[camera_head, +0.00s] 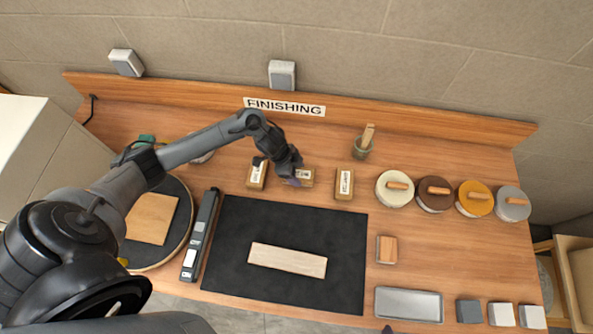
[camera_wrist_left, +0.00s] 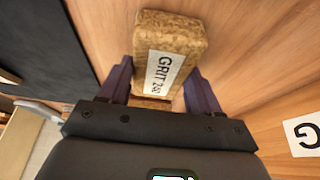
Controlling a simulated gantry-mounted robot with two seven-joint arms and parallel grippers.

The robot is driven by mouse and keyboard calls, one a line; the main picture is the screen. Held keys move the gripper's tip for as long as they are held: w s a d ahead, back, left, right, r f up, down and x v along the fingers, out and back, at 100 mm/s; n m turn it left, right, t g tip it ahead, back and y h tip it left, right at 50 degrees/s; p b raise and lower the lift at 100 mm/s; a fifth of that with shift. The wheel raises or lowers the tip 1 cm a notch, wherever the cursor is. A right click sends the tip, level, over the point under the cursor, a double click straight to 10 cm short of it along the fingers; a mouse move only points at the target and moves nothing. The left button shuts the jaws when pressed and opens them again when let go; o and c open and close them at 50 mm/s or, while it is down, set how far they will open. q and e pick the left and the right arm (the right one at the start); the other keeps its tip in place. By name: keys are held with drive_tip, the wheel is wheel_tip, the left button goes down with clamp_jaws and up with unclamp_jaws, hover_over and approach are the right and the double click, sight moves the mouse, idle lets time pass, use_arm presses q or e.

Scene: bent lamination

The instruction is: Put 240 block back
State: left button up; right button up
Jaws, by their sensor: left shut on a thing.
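My left gripper (camera_head: 290,178) is over the middle of the row of small blocks, near the back of the bench. The left wrist view shows its two purple fingers (camera_wrist_left: 160,92) on either side of a cork-brown block (camera_wrist_left: 170,50) labelled GRIT 240, and they are shut on it. In the head view this block (camera_head: 304,178) is partly hidden behind the gripper, between two other labelled blocks. I cannot tell whether it touches the bench. A small dark tip at the bottom edge of the head view may be my right gripper (camera_head: 387,329); its jaws do not show.
Labelled blocks stand to the left (camera_head: 257,175) and right (camera_head: 344,184). A black mat (camera_head: 340,230) holds a pale wood strip (camera_head: 287,260). Several lidded tins (camera_head: 394,190) stand at right, a brush jar (camera_head: 362,148) behind. A metal tray (camera_head: 408,305) is at front.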

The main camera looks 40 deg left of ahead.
use_arm(q)
drive_tip(key=shift+f, duration=0.15)
drive_tip(key=o, duration=0.9)
drive_tip(key=shift+o, duration=0.2)
drive_tip(key=shift+r, duration=0.25)
drive_tip(key=p+v, duration=0.1)
drive_tip(key=v, duration=1)
drive_tip(key=d+t, duration=0.4)
drive_tip(key=d, duration=0.9)
drive_tip(key=s+a+r+n+g+y, duration=0.1)
drive_tip(key=s+n, duration=0.3)
drive_tip(key=s, duration=0.4)
drive_tip(key=s+a+r+n+g+y, duration=0.1)
drive_tip(key=s+r+n+g+y, duration=0.1)
drive_tip(key=s+n, duration=0.3)
drive_tip(key=s, duration=0.2)
drive_tip(key=shift+s+y, duration=0.3)
drive_tip(key=shift+s, duration=0.1)
